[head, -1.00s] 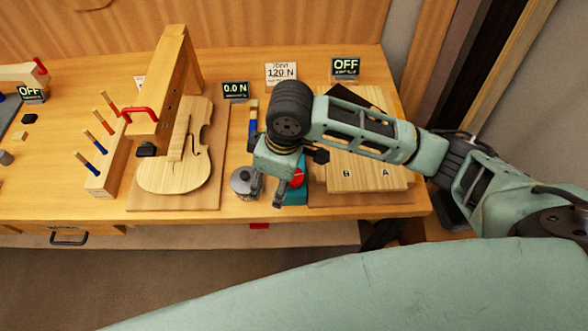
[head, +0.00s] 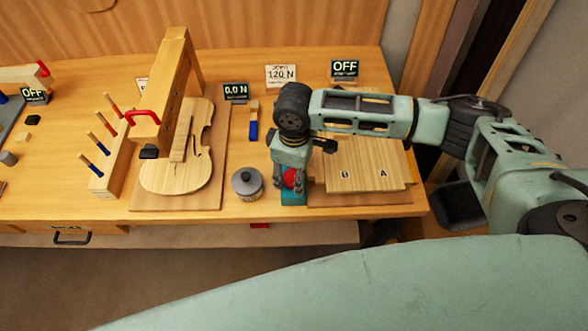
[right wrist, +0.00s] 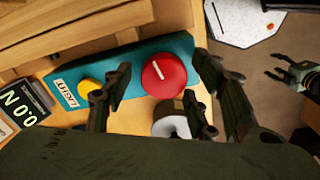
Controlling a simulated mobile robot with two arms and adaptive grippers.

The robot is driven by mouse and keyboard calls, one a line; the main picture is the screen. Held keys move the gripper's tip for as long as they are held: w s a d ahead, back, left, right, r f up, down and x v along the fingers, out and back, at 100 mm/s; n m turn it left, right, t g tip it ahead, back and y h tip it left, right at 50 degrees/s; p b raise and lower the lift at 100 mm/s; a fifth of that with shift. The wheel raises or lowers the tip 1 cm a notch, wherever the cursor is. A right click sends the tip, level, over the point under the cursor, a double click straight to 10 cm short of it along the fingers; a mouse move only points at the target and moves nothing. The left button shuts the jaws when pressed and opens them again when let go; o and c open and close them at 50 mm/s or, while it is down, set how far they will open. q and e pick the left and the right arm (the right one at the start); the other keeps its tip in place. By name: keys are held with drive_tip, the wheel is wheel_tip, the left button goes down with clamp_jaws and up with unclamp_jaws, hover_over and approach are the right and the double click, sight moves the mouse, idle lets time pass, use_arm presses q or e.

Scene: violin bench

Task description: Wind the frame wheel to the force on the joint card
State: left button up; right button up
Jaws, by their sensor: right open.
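The wooden frame (head: 172,75) stands over the pale violin body (head: 178,178), with a red handle (head: 143,112) on its front end. The joint card (head: 281,76) reads 120 N; the force display (head: 235,91) reads 0.0 N. A teal box (head: 293,198) near the front edge carries a round red knob with a white mark, clear in the right wrist view (right wrist: 164,75), and a yellow button (right wrist: 89,88). My right gripper (head: 288,186) is open over the box, its fingers (right wrist: 163,88) on either side of the red knob. Contact is unclear. My left gripper (right wrist: 275,66) appears open, far off.
A rack with several handled tools (head: 110,170) stands left of the violin. A display (head: 344,68) reads OFF.

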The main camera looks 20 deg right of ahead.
drive_tip(key=shift+f, duration=0.1)
drive_tip(key=c, duration=1.1)
drive_tip(key=shift+r+m+p, duration=0.25)
drive_tip(key=shift+m+p, duration=0.05)
drive_tip(key=shift+p, duration=0.35)
drive_tip(key=shift+f+m+p, duration=0.1)
drive_tip(key=shift+m+p, duration=0.3)
drive_tip(key=shift+p, duration=0.1)
drive_tip(key=shift+w+f, duration=0.1)
drive_tip(key=o, duration=1.1)
drive_tip(key=shift+d, duration=0.1)
wheel_tip(320, 180, up, 12)
